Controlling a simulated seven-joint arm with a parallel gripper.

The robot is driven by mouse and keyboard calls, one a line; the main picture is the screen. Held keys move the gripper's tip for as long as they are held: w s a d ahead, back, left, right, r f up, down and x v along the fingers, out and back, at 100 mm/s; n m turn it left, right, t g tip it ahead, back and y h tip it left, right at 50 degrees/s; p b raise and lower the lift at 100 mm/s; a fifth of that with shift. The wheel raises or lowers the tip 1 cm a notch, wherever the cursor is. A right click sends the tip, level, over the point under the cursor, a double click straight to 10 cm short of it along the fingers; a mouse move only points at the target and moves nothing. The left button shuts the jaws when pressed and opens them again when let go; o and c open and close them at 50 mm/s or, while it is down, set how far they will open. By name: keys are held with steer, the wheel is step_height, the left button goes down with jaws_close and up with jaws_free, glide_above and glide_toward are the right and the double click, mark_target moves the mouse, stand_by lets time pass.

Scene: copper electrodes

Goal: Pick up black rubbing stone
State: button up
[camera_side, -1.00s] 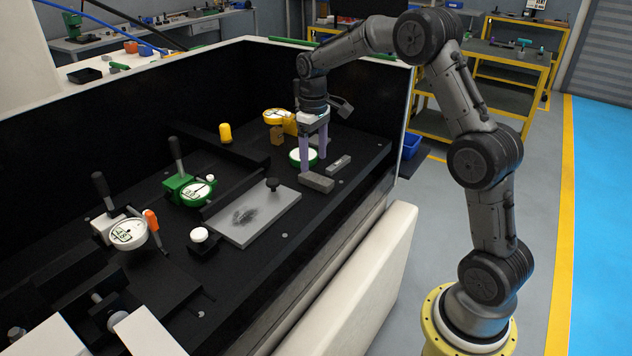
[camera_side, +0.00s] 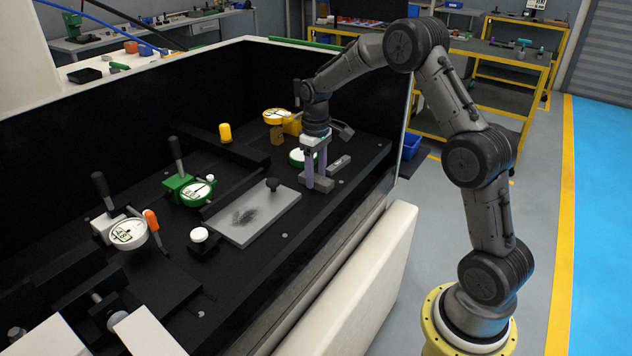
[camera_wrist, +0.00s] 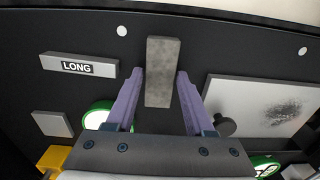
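The rubbing stone is a dark grey oblong block (camera_wrist: 162,68). It lies on the black bench surface in the wrist view, and in the side view (camera_side: 326,185) it is partly covered by a finger. My gripper (camera_wrist: 160,74) is open, with one purple finger on each side of the stone's near part. Narrow gaps show between the fingers and the stone in the wrist view. In the side view my gripper (camera_side: 316,183) points down with its fingertips low at the stone.
A bar marked LONG (camera_wrist: 78,66) lies left of the stone in the wrist view. A grey plate (camera_wrist: 245,95) with a dark smudge lies right, with a black knob (camera_wrist: 225,125) at its edge. A green-rimmed dial (camera_side: 297,157) stands behind my gripper.

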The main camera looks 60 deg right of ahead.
mark_target(316, 177)
jaws_close()
steer(key=shift+r, duration=0.1)
steer(key=shift+r, duration=0.5)
step_height(316, 177, up, 2)
steer(key=shift+r, duration=0.25)
steer(key=s+a+r, duration=0.2)
steer(key=s+r, duration=0.2)
steer(key=s, duration=0.2)
steer(key=s+a+r, duration=0.2)
steer(key=s+r, duration=0.3)
steer(key=s, duration=0.2)
steer(key=shift+a+r, duration=0.2)
steer(key=shift+a, duration=0.15)
steer(key=shift+s, duration=0.1)
